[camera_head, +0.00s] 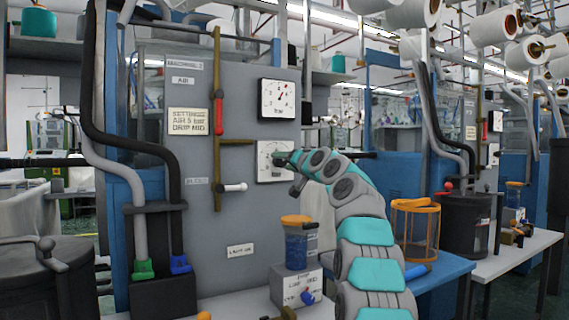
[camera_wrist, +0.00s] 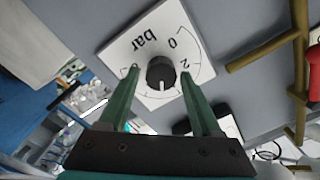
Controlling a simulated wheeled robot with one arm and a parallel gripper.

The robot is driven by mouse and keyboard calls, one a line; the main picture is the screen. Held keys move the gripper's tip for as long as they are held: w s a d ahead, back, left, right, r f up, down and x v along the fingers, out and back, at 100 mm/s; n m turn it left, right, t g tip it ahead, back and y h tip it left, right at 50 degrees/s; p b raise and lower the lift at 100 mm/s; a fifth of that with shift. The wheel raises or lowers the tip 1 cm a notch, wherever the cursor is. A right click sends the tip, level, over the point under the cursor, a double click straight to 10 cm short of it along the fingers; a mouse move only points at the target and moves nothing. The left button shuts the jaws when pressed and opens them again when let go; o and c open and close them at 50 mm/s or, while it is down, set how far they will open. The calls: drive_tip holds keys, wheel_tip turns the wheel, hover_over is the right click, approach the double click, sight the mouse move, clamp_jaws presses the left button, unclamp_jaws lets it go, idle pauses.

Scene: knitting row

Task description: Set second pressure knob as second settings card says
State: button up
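The dark round pressure knob (camera_wrist: 161,72) sits on a white scale plate (camera_wrist: 150,43) marked "bar". A pale mark shows on the knob's lower edge in the wrist view, where the plate appears upside down. My gripper (camera_wrist: 160,76) is open, one finger on each side of the knob, with gaps visible. In the head view my gripper (camera_head: 284,159) is at the plate (camera_head: 264,174) and hides part of it. The settings card (camera_head: 188,121) on the same grey panel reads "SETTINGS AIR 5 bar DRIP MID". A pressure gauge (camera_head: 276,99) with a red needle is above the plate.
A red-handled valve (camera_head: 218,115) and a white-handled valve (camera_head: 233,187) stand on brass pipes left of the plate.

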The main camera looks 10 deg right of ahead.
drive_tip(key=shift+o, duration=0.6)
drive_tip(key=shift+s, duration=0.15)
drive_tip(key=shift+s+d+f+b, duration=0.1)
drive_tip(key=shift+s+d+b, duration=0.05)
drive_tip(key=shift+s+b, duration=0.4)
drive_tip(key=b+v, duration=0.3)
drive_tip(key=v, duration=0.3)
drive_tip(key=shift+s, duration=0.15)
drive_tip(key=shift+d, duration=0.1)
